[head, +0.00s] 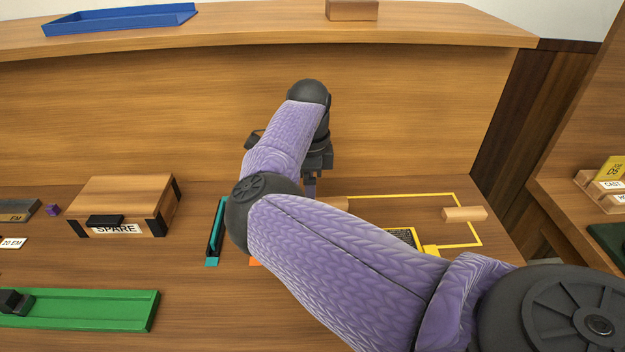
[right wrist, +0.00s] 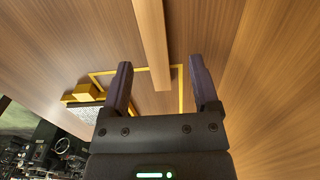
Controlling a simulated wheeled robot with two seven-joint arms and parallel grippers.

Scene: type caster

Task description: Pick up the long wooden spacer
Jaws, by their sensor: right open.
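The long wooden spacer (right wrist: 150,40) is a plain light-brown bar. In the right wrist view it runs from the top edge down to between my right gripper's (right wrist: 160,68) two dark fingers, which stand apart on either side of it. In the head view a short stretch of the spacer (head: 336,203) shows beside the right gripper (head: 310,192), and my purple right arm hides the rest. The right gripper is open and points down over the bench. Whether the fingers are level with the spacer is hard to tell. My left gripper is not in view.
Left of my arm are a teal-edged tray (head: 216,230), a wooden SPARE box (head: 125,200) and a green tray (head: 90,308). A raised wooden wall (head: 150,110) stands behind.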

